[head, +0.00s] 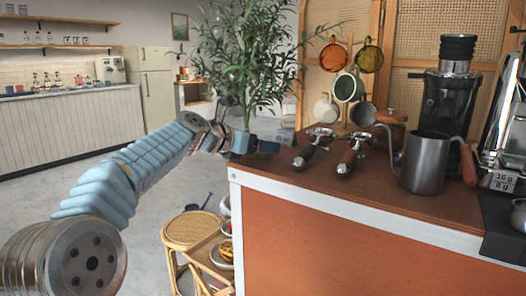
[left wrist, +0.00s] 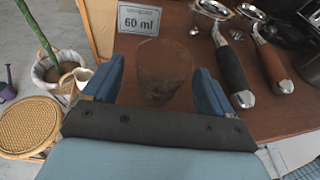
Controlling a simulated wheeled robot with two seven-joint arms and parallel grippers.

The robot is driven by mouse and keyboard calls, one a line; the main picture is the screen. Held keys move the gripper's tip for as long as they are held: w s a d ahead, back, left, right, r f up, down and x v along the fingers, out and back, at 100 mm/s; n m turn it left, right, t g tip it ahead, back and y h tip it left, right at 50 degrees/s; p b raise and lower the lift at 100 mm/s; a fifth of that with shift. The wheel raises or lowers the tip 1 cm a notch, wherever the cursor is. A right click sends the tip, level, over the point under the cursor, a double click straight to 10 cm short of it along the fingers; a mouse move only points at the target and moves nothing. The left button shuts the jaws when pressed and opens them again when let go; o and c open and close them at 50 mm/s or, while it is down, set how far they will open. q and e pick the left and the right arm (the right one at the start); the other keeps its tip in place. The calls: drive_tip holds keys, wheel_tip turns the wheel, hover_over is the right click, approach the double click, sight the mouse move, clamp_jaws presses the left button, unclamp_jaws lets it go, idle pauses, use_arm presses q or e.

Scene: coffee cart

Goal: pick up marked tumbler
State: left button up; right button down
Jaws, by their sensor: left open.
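A clear glass tumbler (left wrist: 163,72) stands on the brown counter (left wrist: 140,116), with a white "60 ml" card (left wrist: 139,19) just behind it in the left wrist view. My left gripper (left wrist: 158,88) is open, with one blue finger on each side of the tumbler. A gap shows between the glass and the right finger; contact on the left is hard to tell. In the head view my left gripper (head: 250,144) is at the counter's left corner, and I cannot make out the tumbler there. My right gripper is not in view.
Two portafilters (head: 314,146) (head: 355,152) lie right of the gripper, close to it. A grey kettle (head: 424,163) and a black grinder (head: 452,95) stand further right. A potted plant (head: 245,50) is behind, and a rattan stool (head: 190,229) is below the counter's left side.

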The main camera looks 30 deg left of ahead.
use_arm(q)
drive_tip(key=shift+x, duration=0.8)
drive_tip(key=shift+r, duration=0.1)
drive_tip(key=c, duration=1.1)
